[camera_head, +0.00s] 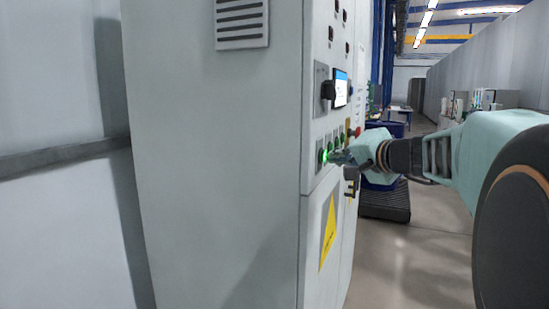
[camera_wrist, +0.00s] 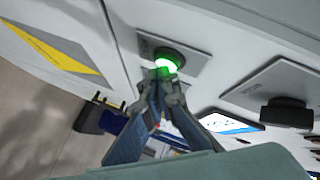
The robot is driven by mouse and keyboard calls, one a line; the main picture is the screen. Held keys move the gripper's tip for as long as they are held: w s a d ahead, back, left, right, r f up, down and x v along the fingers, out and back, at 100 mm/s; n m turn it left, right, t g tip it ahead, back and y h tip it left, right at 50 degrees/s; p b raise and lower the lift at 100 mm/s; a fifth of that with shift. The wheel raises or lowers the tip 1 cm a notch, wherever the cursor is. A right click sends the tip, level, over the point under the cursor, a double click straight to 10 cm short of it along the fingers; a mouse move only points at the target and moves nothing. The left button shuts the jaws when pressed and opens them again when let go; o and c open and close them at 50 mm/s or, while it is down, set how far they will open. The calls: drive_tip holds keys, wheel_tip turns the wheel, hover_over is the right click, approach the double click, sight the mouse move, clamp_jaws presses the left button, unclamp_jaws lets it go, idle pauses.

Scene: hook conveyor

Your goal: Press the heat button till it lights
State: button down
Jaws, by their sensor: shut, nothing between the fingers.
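A round button (camera_head: 323,156) glows bright green at the near end of a row of buttons on the grey cabinet's front panel. It is taken as the heat button, but its label is not readable. In the wrist view the lit button (camera_wrist: 167,62) sits on a grey plate, its dark ring showing above the glow. My gripper (camera_head: 341,157) is shut and empty, its tips pointing at this button. In the wrist view my gripper (camera_wrist: 160,84) has its fingertips together at the button's lower edge. Whether they touch it cannot be told.
Several other green buttons (camera_head: 336,142) and a red button (camera_head: 357,131) continue along the panel. A black rotary knob (camera_head: 327,90) and a small screen (camera_head: 340,88) are above. A yellow warning sign (camera_head: 328,233) is below. A black handle (camera_head: 351,180) sits near my gripper. Floor at right is partly free.

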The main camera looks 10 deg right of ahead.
drive_tip(key=shift+s+d, duration=0.25)
drive_tip(key=shift+d, duration=0.15)
drive_tip(key=shift+d, duration=0.1)
drive_tip(key=s+d+b, duration=0.1)
drive_tip(key=d, duration=0.1)
drive_tip(key=s+d+b, duration=0.1)
drive_tip(key=d, duration=0.1)
drive_tip(key=shift+s, duration=0.4)
idle(0.4)
